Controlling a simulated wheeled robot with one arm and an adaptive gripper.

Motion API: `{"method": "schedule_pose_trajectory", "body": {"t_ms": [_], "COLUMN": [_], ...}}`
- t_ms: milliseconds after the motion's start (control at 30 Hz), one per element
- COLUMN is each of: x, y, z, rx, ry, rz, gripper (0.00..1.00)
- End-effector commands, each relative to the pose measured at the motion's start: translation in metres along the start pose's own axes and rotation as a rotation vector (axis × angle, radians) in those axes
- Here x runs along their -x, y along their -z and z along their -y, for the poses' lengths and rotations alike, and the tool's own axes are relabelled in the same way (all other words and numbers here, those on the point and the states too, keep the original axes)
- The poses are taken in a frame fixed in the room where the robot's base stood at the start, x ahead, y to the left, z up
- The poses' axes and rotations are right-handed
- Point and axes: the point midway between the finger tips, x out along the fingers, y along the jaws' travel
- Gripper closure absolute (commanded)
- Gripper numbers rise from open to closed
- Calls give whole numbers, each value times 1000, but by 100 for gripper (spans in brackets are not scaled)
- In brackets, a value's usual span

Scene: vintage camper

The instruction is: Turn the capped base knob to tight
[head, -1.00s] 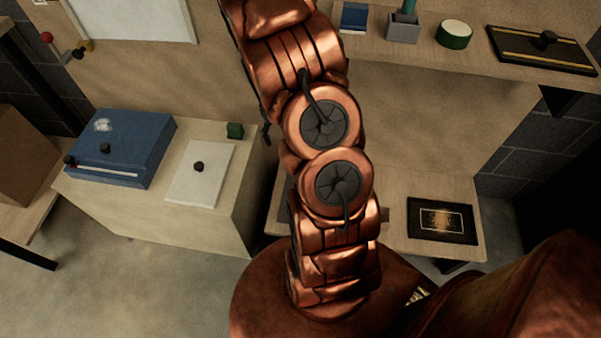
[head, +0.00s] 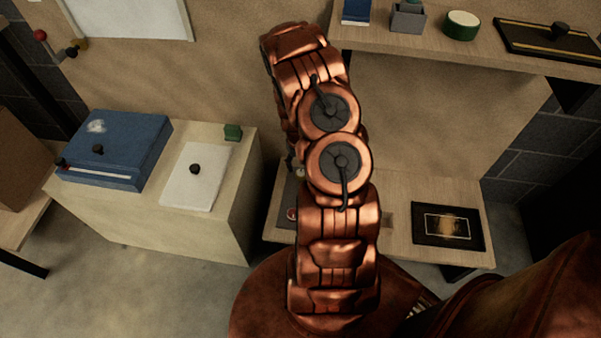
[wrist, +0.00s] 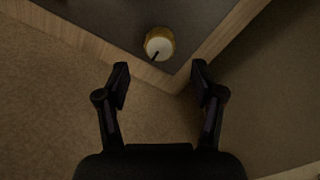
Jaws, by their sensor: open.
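In the wrist view, a round knob (wrist: 159,44) with a pale cap, a brass-yellow side and a black pointer mark stands on a dark plate (wrist: 100,18) near its corner. The pointer mark runs toward the lower left of the cap. My gripper (wrist: 160,72) is open and empty, its two fingers spread below the knob in the picture and apart from it. In the head view my arm hides most of this spot, and my gripper cannot be made out there.
A wooden edge (wrist: 215,45) borders the dark plate. In the head view, a black framed panel (head: 447,227) lies on the low shelf. A blue box (head: 118,145) and a white plate (head: 190,190) sit on the left cabinet. An upper shelf (head: 420,52) holds several items.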

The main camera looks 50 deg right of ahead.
Motion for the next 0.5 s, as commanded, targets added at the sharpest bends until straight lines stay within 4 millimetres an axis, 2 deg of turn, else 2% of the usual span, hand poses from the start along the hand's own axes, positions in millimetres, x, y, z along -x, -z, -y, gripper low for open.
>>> {"method": "schedule_pose_trajectory", "body": {"t_ms": [500], "x": [-60], "y": [0], "z": [0], "rx": [-1], "ry": [0], "rz": [-1], "gripper": [33]}}
